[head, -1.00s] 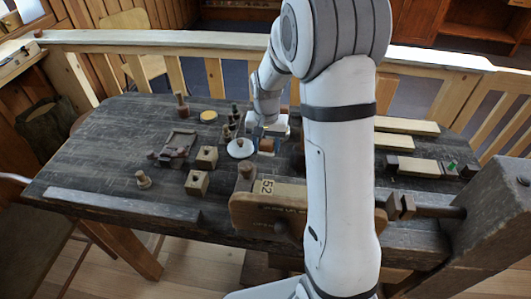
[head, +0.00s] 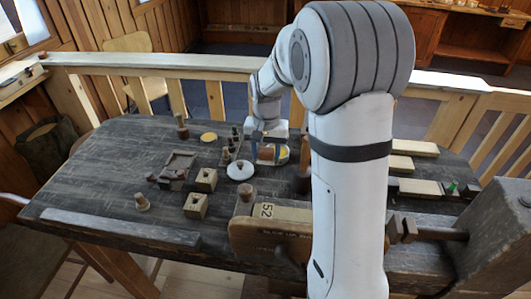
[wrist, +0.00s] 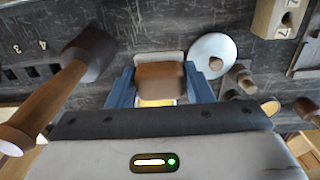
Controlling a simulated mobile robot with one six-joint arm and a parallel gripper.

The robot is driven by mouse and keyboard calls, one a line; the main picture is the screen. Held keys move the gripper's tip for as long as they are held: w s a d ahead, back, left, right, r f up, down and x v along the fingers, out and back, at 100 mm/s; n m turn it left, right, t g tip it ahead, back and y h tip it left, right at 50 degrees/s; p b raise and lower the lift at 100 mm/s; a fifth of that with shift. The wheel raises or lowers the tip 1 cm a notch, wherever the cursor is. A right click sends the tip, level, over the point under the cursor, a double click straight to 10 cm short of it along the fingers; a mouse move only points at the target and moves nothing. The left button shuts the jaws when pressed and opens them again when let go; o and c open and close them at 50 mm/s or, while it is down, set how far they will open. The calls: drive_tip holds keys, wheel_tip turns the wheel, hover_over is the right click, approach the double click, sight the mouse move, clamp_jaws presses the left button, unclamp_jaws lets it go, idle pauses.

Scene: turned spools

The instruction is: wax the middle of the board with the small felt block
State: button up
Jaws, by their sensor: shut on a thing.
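My gripper (wrist: 160,88) is shut on a small brown block (wrist: 160,76), which sits between its two blue fingers. A yellowish strip shows along the block's near edge in the wrist view. In the head view the brown block (head: 266,154) is at the bench's middle, just right of a white round lid with a knob (head: 240,170). A pale flat thing (wrist: 158,57) shows just beyond the block; I cannot tell whether they touch. Pale boards (head: 418,187) lie at the right of the bench, partly hidden by my arm. I cannot tell which board is meant.
A brown turned handle (wrist: 62,85) stands left of my gripper in the wrist view. Small wooden blocks (head: 196,205), a dark tray (head: 181,162) and several pegs lie to the left.

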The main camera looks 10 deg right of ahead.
idle(0.3)
drive_tip(key=w+d+p, duration=0.2)
drive_tip(key=w, duration=0.1)
drive_tip(key=w+d+p, duration=0.1)
drive_tip(key=w+d, duration=0.1)
drive_tip(key=w, duration=0.2)
drive_tip(key=w+d+f+p, duration=0.1)
drive_tip(key=w+d+p, duration=0.1)
drive_tip(key=w, duration=0.1)
drive_tip(key=shift+w+d+p, duration=0.2)
drive_tip(key=shift+d+p, duration=0.05)
drive_tip(key=shift+p, duration=0.1)
drive_tip(key=shift+f+b, duration=1.6)
drive_tip(key=shift+f, duration=1.2)
drive_tip(key=shift+f+b, duration=0.55)
drive_tip(key=shift+b, duration=0.05)
idle(1.8)
drive_tip(key=shift+r, duration=0.1)
wheel_tip(320, 180, up, 7)
drive_tip(key=p, duration=0.4)
idle(0.4)
